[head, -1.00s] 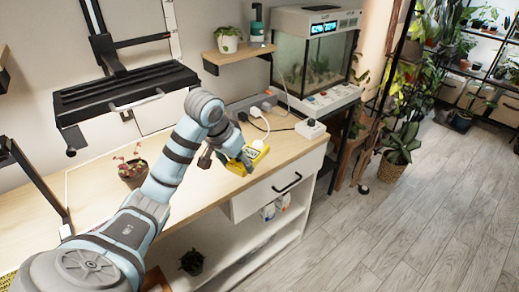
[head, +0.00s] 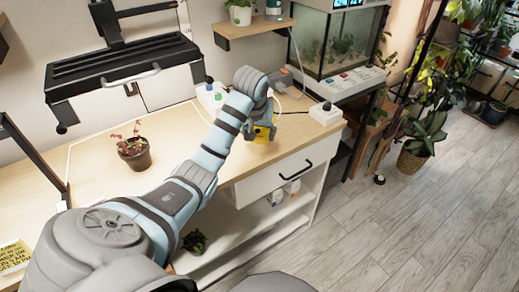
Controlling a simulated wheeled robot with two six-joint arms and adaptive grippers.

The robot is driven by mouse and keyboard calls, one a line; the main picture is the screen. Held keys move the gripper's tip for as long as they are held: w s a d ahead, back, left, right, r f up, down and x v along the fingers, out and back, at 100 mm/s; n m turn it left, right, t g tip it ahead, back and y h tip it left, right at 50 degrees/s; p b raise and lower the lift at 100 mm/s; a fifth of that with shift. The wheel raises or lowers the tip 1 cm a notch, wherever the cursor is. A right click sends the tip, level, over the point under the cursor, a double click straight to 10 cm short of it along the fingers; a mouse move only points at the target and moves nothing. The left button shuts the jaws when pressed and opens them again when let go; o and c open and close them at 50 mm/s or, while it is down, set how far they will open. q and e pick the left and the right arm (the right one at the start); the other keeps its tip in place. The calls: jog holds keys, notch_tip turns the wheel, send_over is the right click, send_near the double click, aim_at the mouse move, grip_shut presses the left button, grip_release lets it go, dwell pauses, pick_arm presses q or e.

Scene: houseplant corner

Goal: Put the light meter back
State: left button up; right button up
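The yellow light meter (head: 262,135) is at the front part of the wooden bench top, above the drawer. My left arm reaches across the bench from the lower left, and its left gripper (head: 263,124) is down over the meter, covering much of it. The fingertips overlap the meter, so I cannot tell whether they are closed on it or whether it is clear of the bench. My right gripper is not in view.
A potted plant (head: 134,153) stands left on the bench (head: 98,178). A white box with a blue knob (head: 211,96) is behind my arm. Another white box (head: 326,114) sits at the right end, near the aquarium (head: 325,47). A drawer (head: 272,180) is below the bench top.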

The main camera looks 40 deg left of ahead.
pick_arm(q)
jog(key=f, duration=0.2)
jog(key=f+b, duration=0.1)
jog(key=f, duration=0.1)
jog(key=shift+s+f, duration=0.2)
jog(key=shift+f, duration=0.15)
jog(key=shift+w, duration=0.1)
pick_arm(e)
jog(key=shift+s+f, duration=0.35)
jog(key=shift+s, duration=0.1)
pick_arm(q)
jog(key=shift+f, duration=0.1)
jog(key=shift+f, duration=0.1)
jog(key=o, duration=1.4)
jog(key=shift+c, duration=0.2)
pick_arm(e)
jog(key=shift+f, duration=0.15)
pick_arm(q)
jog(key=p+v, duration=0.3)
jog(key=v, duration=0.5)
jog(key=shift+w+a, duration=0.1)
jog(key=p, duration=0.5)
send_near(258, 143)
jog(key=shift+w+a, duration=0.1)
jog(key=shift+a, duration=0.1)
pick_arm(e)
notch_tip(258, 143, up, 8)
